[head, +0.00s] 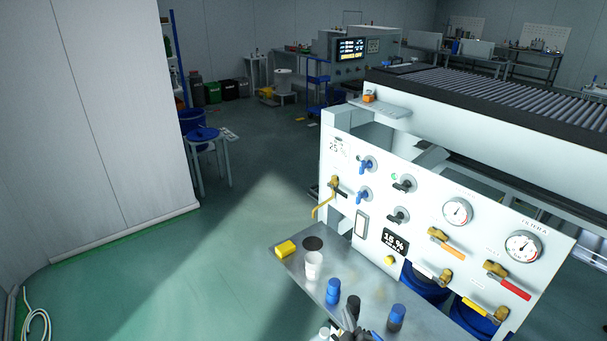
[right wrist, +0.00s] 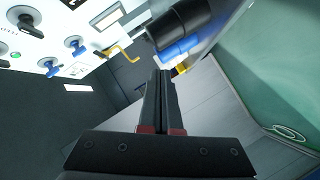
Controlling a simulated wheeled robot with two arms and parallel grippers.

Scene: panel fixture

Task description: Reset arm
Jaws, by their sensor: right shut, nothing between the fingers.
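My right gripper (head: 352,322) is at the bottom edge of the head view, at the front of the grey shelf (head: 305,279). In the right wrist view its two dark fingers (right wrist: 163,75) are together with nothing between them. A black and blue cylinder (right wrist: 182,38) is just beyond the fingertips there; I cannot tell whether they touch. The white panel (head: 380,172) stands behind the shelf with valves, gauges and a small display (head: 395,243). My left gripper is in neither view.
A yellow bent lever (head: 324,207) sticks out from the panel's left side. Open green floor (head: 190,285) lies left of the shelf. A roller conveyor (head: 500,92) stands behind.

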